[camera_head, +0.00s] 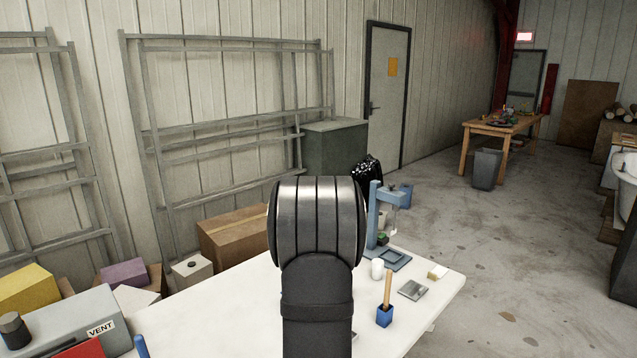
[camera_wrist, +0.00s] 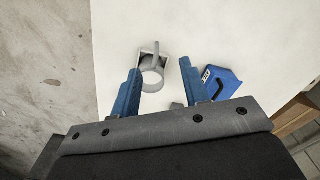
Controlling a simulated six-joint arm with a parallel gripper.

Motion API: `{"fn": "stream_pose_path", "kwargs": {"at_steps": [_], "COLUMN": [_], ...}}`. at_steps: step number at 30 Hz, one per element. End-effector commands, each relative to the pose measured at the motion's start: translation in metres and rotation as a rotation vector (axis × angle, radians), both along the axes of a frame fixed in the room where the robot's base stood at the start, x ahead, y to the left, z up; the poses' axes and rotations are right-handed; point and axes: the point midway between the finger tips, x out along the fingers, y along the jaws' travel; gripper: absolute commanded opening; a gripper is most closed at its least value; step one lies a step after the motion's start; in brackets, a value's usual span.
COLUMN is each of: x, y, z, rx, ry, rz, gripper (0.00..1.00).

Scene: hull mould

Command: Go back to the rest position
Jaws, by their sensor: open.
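My gripper (camera_wrist: 160,92) shows in the wrist view with its two blue fingers spread apart and nothing between them touching either one. It points down over the white table (camera_wrist: 245,30). In the head view my arm fills the middle and hides part of the white table (camera_head: 225,310); the gripper itself does not show there.
A grey box marked VENT (camera_head: 70,325) stands at the left. The floor to the right is open.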

Motion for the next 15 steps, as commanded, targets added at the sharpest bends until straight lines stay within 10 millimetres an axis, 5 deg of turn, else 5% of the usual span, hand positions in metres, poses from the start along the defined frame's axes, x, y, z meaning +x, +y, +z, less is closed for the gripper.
{"fn": "stream_pose_path", "kwargs": {"at_steps": [3,15], "x": [0.004,0.008], "y": [0.030,0.101], "z": [0.004,0.015], "rx": [0.000,0.001], "ry": [-0.002,-0.002], "rz": [0.081,0.286], "gripper": [0.41,0.41]}}
